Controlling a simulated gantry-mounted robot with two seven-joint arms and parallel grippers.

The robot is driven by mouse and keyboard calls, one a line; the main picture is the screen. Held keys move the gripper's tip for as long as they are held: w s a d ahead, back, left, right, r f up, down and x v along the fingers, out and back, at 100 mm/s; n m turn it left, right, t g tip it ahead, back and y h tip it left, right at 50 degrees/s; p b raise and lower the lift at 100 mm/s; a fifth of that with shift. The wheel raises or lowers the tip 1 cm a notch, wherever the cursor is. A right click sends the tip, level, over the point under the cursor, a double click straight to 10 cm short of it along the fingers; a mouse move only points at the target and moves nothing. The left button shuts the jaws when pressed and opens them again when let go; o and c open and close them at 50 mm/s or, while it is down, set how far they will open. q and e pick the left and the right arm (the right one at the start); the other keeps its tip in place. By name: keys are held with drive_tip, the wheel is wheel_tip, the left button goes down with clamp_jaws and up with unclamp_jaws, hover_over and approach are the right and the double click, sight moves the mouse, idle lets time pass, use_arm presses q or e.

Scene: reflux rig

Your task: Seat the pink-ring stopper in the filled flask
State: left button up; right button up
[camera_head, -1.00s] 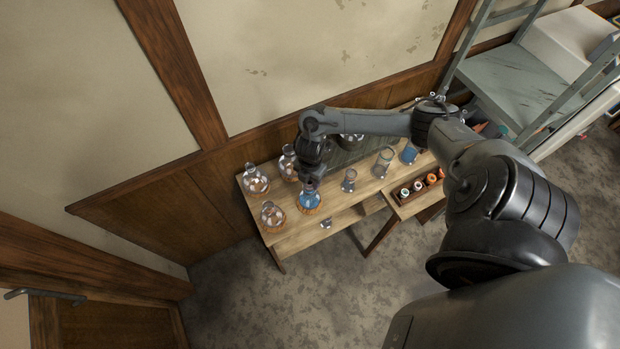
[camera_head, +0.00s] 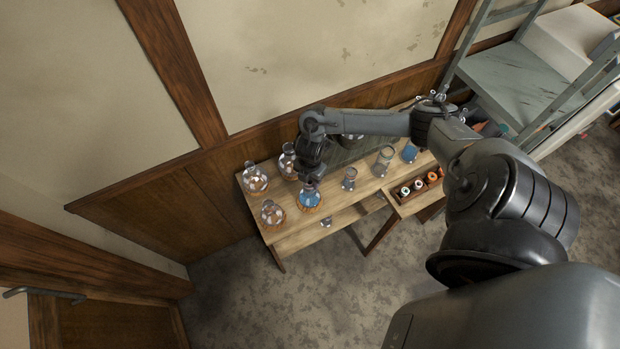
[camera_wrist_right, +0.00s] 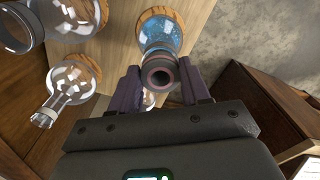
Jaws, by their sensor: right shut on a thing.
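The filled flask (camera_head: 309,198) holds blue liquid and stands on a cork ring at the front of the wooden bench. It also shows at the top of the right wrist view (camera_wrist_right: 160,32). My right gripper (camera_head: 312,178) is directly above it, pointing down. In the right wrist view its fingers are shut on the stopper (camera_wrist_right: 159,74), which has a dull pink ring and a dark hollow centre. The stopper overlaps the flask's neck in that view. I cannot tell whether it touches or sits in the mouth. My left gripper is not in view.
Clear round flasks (camera_head: 255,182), (camera_head: 272,213) and (camera_head: 287,162) stand close by on the left. A small glass vessel (camera_head: 349,180) and a beaker (camera_head: 384,161) stand to the right. A wooden rack (camera_head: 402,199) holds several stoppers. The wall is just behind the bench.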

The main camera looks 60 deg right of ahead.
sight(310, 184)
drive_tip(key=o, duration=1)
drive_tip(key=shift+c, duration=0.2)
drive_tip(key=shift+r, duration=0.1)
wheel_tip(310, 184, up, 11)
drive_tip(key=p, duration=0.1)
